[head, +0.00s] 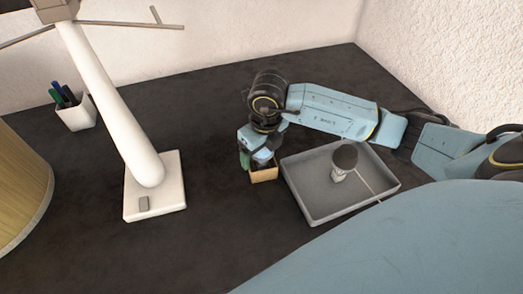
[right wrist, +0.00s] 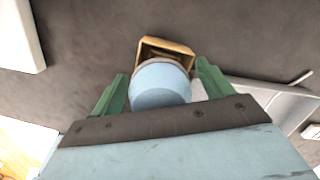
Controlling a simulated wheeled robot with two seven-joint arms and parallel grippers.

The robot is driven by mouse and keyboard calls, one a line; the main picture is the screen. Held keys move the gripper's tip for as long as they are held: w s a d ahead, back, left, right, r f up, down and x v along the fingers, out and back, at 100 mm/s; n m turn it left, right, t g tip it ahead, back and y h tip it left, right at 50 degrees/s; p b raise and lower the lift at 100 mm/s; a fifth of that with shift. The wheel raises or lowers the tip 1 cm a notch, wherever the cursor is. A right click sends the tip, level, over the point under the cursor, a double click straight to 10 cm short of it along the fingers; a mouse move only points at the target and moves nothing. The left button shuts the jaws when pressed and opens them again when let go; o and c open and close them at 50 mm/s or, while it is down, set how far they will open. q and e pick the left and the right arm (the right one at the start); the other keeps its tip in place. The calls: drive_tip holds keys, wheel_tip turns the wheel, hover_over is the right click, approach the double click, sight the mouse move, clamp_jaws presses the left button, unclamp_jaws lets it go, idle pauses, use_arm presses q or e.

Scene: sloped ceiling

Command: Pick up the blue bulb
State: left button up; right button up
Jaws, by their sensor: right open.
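The blue bulb (right wrist: 159,86) shows in the right wrist view as a pale blue rounded shape between the two green fingers of my right gripper (right wrist: 160,88). It is at the mouth of a small open wooden box (right wrist: 179,45), which is partly hidden behind it. In the head view, my right gripper (head: 256,162) points down at the wooden box (head: 265,174) and blocks a clear view of the bulb. The jaws are open, one finger on each side of the bulb; I cannot tell whether either touches it. My left gripper is not in view.
A grey tray (head: 298,187) right of the box holds a dark round-topped object (head: 344,157) with a pale base. A white lamp stand (head: 154,208) and a pen cup (head: 76,115) stand left. A yellowish cylinder (head: 22,190) is at far left. The dark tabletop between lamp and box is clear.

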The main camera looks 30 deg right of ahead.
drive_tip(key=shift+c, duration=0.5)
drive_tip(key=c, duration=1)
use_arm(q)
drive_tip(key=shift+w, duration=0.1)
use_arm(e)
drive_tip(key=shift+o, duration=0.2)
drive_tip(key=shift+r, duration=0.15)
wheel_tip(320, 180, up, 9)
drive_tip(key=shift+r+p, duration=0.2)
drive_tip(key=shift+p, duration=0.3)
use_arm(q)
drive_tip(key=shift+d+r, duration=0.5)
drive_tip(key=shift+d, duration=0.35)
use_arm(e)
drive_tip(key=shift+r, duration=0.25)
